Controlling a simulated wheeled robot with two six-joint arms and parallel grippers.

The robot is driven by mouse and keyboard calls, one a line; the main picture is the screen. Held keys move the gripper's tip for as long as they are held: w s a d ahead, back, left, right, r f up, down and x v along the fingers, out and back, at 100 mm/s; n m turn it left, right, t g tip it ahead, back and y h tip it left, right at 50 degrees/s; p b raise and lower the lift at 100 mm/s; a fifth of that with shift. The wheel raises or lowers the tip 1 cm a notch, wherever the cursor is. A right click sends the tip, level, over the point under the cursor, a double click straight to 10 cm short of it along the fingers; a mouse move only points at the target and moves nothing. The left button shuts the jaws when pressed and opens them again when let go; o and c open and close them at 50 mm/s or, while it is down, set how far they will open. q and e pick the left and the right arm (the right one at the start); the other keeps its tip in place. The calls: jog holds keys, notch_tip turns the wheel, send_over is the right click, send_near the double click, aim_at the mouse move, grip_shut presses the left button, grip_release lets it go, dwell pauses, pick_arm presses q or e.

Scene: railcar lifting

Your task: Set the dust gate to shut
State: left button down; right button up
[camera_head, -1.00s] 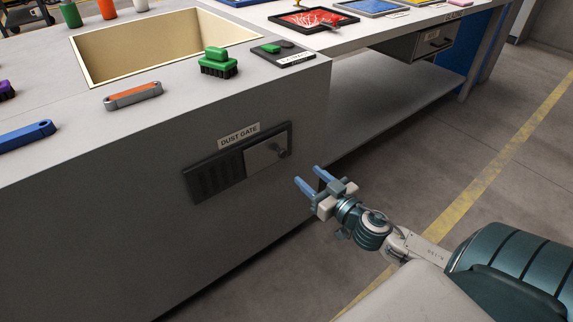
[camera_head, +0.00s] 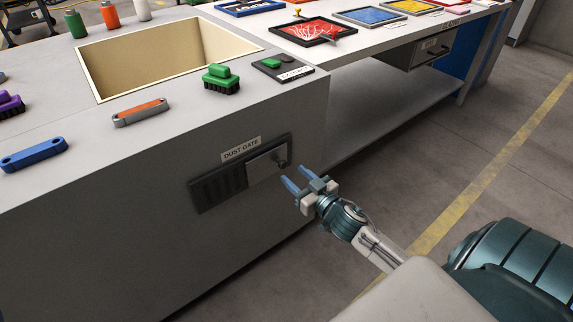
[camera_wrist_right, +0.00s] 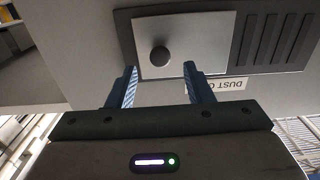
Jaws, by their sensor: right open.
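The dust gate (camera_head: 220,186) is a dark frame with a slatted vent on the front of the grey bench, under a "DUST GATE" label (camera_head: 241,149). Its pale sliding plate (camera_head: 262,168) covers the right part of the frame and leaves the slats at the left bare. A dark round knob (camera_head: 281,163) sits on the plate. My right gripper (camera_head: 295,182) is open and empty, just in front of and below the knob. In the right wrist view the knob (camera_wrist_right: 160,56) shows between and beyond the blue fingers (camera_wrist_right: 158,75), apart from them. My left gripper is not in view.
The bench top holds a recessed bin (camera_head: 95,85), a green brush (camera_head: 221,80), an orange-and-grey tool (camera_head: 139,112) and a blue handle (camera_head: 33,155). A lower shelf (camera_head: 390,115) lies right of the bench. The floor (camera_head: 420,180) at right is clear.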

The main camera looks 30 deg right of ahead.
aim_at(284, 167)
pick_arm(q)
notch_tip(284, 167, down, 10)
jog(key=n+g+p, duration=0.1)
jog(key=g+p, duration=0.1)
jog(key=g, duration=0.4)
pick_arm(e)
jog(key=shift+w+a+r, duration=0.1)
jog(key=shift+w, duration=1)
jog(key=shift+w+b, duration=0.1)
jog(key=shift+b, duration=0.3)
jog(key=shift+w+a+b, duration=0.1)
jog(key=shift+w+b, duration=0.9)
jog(key=shift+w, duration=0.15)
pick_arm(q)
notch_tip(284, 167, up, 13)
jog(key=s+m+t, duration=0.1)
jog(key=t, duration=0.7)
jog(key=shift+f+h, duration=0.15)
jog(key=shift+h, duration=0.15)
pick_arm(e)
jog(key=shift+c, duration=0.2)
jog(key=shift+a, duration=0.1)
grip_shut()
